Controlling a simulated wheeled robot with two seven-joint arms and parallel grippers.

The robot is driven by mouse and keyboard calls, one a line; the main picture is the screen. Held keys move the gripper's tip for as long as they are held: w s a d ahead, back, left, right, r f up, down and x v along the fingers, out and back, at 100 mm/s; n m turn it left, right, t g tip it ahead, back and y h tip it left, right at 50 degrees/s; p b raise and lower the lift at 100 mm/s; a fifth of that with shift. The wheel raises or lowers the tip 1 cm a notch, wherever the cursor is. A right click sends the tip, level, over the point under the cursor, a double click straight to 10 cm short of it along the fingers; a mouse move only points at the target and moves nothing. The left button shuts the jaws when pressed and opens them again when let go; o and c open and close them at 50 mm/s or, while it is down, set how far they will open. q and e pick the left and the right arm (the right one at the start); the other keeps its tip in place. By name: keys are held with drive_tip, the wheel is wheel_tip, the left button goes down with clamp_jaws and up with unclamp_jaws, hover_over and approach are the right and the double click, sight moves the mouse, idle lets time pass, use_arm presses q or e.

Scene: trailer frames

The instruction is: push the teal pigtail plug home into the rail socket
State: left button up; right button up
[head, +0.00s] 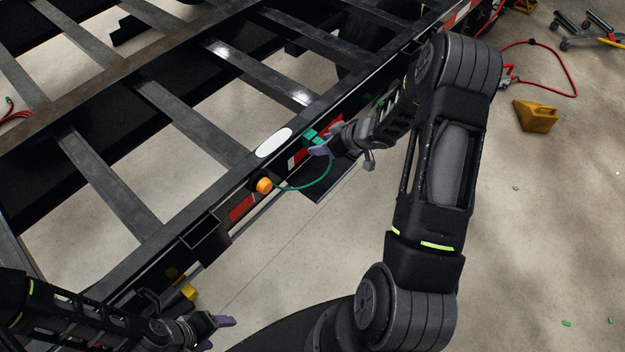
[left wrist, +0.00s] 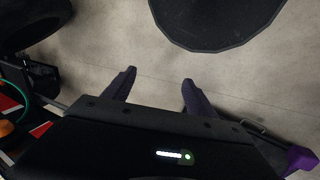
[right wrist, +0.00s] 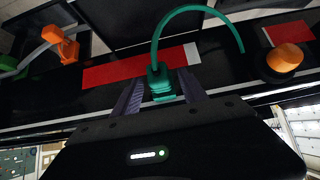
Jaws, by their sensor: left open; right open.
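The teal plug (head: 312,136) is at the black side rail of the trailer frame, beside a red and white reflective strip. Its teal cable (head: 318,180) loops to an orange round lamp (head: 264,185) on the rail. My right gripper (head: 322,146) is at the plug; in the right wrist view the plug (right wrist: 160,82) lies between its two open purple fingers (right wrist: 160,98). Whether the fingers touch it, and how deep the plug sits in the socket, I cannot tell; the socket is hidden. My left gripper (head: 215,334) is open and empty at the lower left, over the floor (left wrist: 155,85).
The trailer's black rails and crossbars fill the left and top. An orange connector (right wrist: 62,45) on a grey cable shows in the right wrist view. A yellow wheel chock (head: 536,115) and a red hose (head: 570,75) lie on the floor at right. The floor at lower right is mostly clear.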

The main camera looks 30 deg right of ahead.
drive_tip(key=shift+s+d+r, duration=0.15)
drive_tip(key=shift+s+r, duration=0.25)
drive_tip(key=shift+r, duration=0.1)
use_arm(q)
drive_tip(key=shift+s+a+f+g, duration=0.3)
drive_tip(key=shift+s+a+f, duration=0.15)
drive_tip(key=shift+s+f, duration=0.15)
use_arm(e)
drive_tip(key=v, duration=0.6)
drive_tip(key=shift+s, duration=0.25)
drive_tip(key=shift+r, duration=0.15)
